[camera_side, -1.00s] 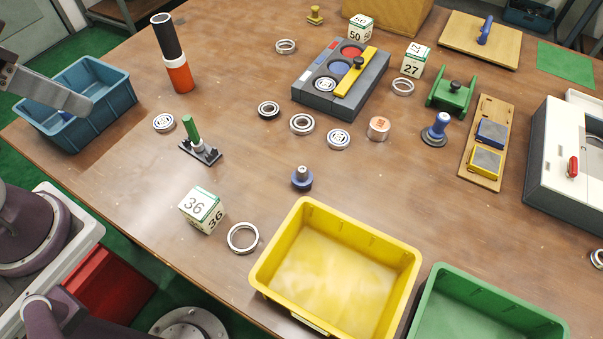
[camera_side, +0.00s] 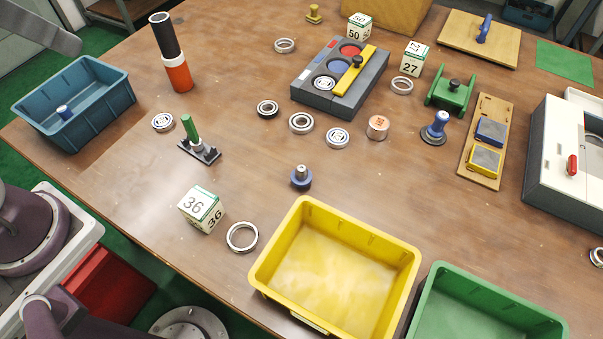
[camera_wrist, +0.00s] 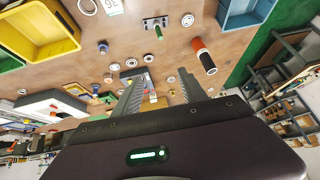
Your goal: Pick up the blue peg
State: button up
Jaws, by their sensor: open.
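Which item is the blue peg is not certain. A small blue knob-like piece (camera_side: 64,112) lies in the teal bin (camera_side: 108,113) at the left of the side view. A blue-handled piece (camera_side: 437,127) stands upright on a dark disc right of centre, and a short piece with a blue-grey base and metal top (camera_side: 301,177) stands near the yellow bin. My gripper (camera_wrist: 162,72) is open in the wrist view, its fingers apart with nothing held between them, above the table.
A tall black and orange cylinder (camera_side: 172,55) and a green peg on a black base (camera_side: 192,135) stand near the teal bin. Yellow (camera_side: 392,245) and green (camera_side: 500,292) bins stand in front. Several rings and number cubes (camera_side: 202,209) are scattered around.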

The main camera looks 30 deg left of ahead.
aim_at(296, 170)
jog(key=w+a+r+m+t+y, duration=0.1)
jog(key=w+a+r+t, duration=0.15)
jog(key=w, duration=0.55)
jog(key=w+a+r+m+t+y, duration=0.1)
jog(key=w+r+t, duration=0.3)
jog(key=w, duration=0.5)
jog(key=w+d+m+t+h, duration=0.2)
jog(key=w+d+m+h, duration=0.2)
jog(key=w+d+h, duration=0.15)
jog(key=s+d+f+m+g+h, duration=0.2)
jog(key=d+f+m+g+h, duration=0.15)
jog(key=d+h, duration=0.2)
jog(key=s+d+f+m+g+h, duration=0.3)
jog(key=d+f+g+h, duration=0.15)
jog(key=d, duration=0.25)
jog(key=shift+m+g, duration=0.25)
jog(key=shift+g, duration=0.3)
notch_tip(296, 170, down, 32)
jog(key=shift+s+f, duration=0.1)
jog(key=x, duration=0.6)
jog(key=shift+s+d+f, duration=0.25)
jog(key=shift+w+d+f, duration=0.1)
jog(key=shift+w+d, duration=0.05)
jog(key=shift+d, duration=0.05)
grip_shut()
